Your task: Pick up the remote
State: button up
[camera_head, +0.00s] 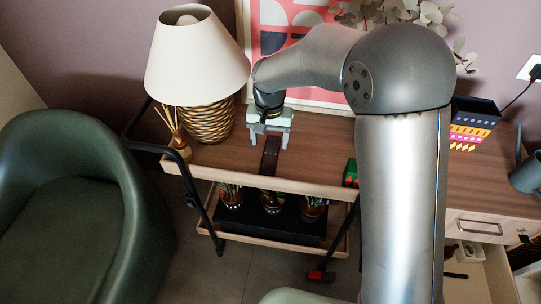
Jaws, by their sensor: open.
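A dark, narrow, bar-shaped object (270,155), which looks like the remote, lies on the wooden top of the cart (315,155) near its front edge. My gripper (269,140) points down over the far end of this object, with one finger on each side. The fingers are apart. I cannot tell how high the fingertips are above the wood, or whether they touch the object. My arm hides part of the cart top to the right.
A lamp with a woven base (207,120) and a reed diffuser (177,135) stand left of my gripper. A small green and red box (350,173) is to the right. A patterned dark box (472,123) stands farther right. A green armchair (75,210) is at left.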

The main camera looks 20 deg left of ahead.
aim_at(270, 153)
notch_tip(270, 153, down, 5)
jog(key=shift+d+f+b, duration=0.1)
jog(key=shift+b, duration=0.25)
jog(key=c, duration=1.1)
